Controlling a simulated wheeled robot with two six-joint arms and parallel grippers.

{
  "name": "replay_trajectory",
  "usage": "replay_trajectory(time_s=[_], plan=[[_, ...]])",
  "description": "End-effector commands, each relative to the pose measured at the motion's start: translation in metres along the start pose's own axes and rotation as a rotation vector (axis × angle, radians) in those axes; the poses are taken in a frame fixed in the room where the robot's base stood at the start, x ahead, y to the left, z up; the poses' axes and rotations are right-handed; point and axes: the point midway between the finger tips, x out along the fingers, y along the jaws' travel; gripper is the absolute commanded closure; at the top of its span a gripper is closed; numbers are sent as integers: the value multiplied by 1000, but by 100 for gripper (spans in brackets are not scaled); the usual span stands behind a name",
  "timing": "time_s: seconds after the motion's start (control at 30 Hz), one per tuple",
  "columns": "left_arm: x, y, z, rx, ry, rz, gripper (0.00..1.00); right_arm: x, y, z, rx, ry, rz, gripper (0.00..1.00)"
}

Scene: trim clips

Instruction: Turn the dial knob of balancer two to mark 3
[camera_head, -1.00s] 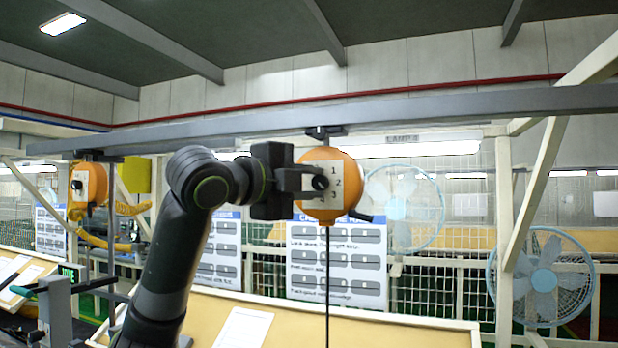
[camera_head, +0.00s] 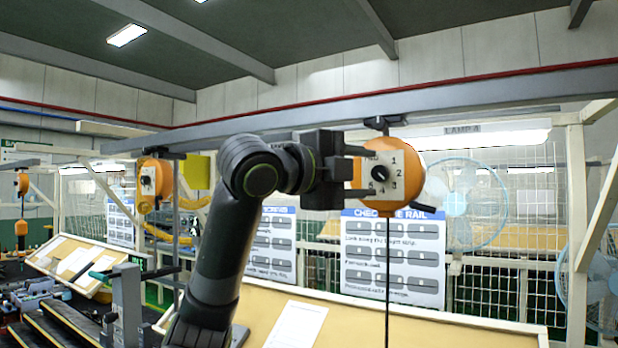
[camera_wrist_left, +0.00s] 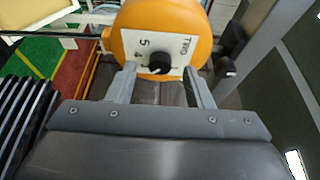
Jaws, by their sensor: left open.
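Balancer two (camera_head: 412,150) is an orange round housing hanging from the grey rail. Its white plate reads TWO (camera_wrist_left: 186,47) in the left wrist view, with numbers around a black dial knob (camera_head: 380,174). The knob also shows in the wrist view (camera_wrist_left: 159,63). I cannot tell surely which number its mark points at. My left gripper (camera_head: 371,174) is open in front of the plate. In the wrist view its fingertips (camera_wrist_left: 159,70) are on both sides of the knob with gaps, not closed on it. My right gripper is not in view.
Another orange balancer (camera_head: 156,180) hangs further left, with a yellow block (camera_head: 196,168) near it. A black cable (camera_head: 387,270) hangs below balancer two. A sign board (camera_head: 395,255), wire mesh and a fan (camera_head: 466,203) stand behind. A tan slanted desk (camera_head: 345,322) is below.

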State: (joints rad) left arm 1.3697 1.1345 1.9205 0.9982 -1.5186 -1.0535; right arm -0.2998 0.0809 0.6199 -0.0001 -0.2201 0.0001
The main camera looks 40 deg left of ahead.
Motion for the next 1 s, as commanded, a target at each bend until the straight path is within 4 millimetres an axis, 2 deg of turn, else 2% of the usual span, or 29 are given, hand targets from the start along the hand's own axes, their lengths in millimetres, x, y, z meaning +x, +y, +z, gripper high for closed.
replay_trajectory(time_s=[0.03, 0.2, 0.5, 0.7, 1.0], plan=[[-12, 5, 1, 4, -5, -5, 53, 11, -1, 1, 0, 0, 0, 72], [-54, 5, 1, 4, -5, -6, 53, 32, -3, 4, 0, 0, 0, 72], [-123, 3, 0, 2, -3, -5, 53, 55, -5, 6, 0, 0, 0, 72], [-148, 2, 0, 1, -2, -2, 53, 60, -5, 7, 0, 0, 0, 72], [-154, 1, 0, 1, -1, 1, 53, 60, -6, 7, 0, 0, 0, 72]])
